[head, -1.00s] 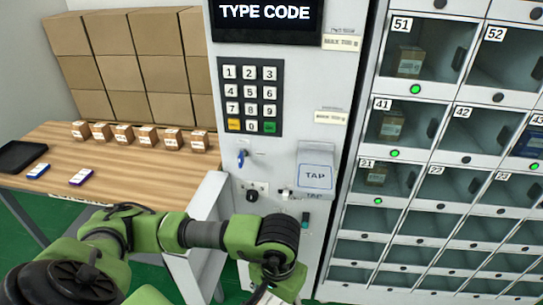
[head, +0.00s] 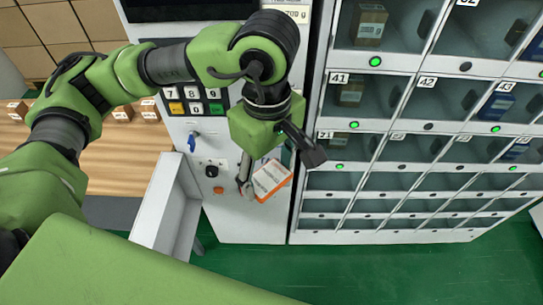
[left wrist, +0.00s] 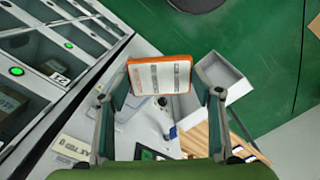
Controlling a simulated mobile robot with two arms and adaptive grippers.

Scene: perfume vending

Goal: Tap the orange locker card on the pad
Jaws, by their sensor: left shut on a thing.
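The orange locker card (head: 270,179) shows a white printed face with orange edges. My left gripper (head: 272,166) is shut on it and holds it in front of the lower part of the white machine panel. In the left wrist view the card (left wrist: 160,75) sits between the two fingers, its printed face toward the camera. The TAP pad is hidden behind my left gripper in the head view, and I cannot make it out clearly in the wrist view. I cannot tell whether the card touches the panel. My right gripper is not in view.
The keypad (head: 195,101) is partly covered by my left arm. A blue key-like knob (head: 193,141) and a black knob (head: 211,171) stick out near the card. Lockers (head: 400,150) stand to the right, some with green lights. A white open bin (head: 170,205) stands at lower left.

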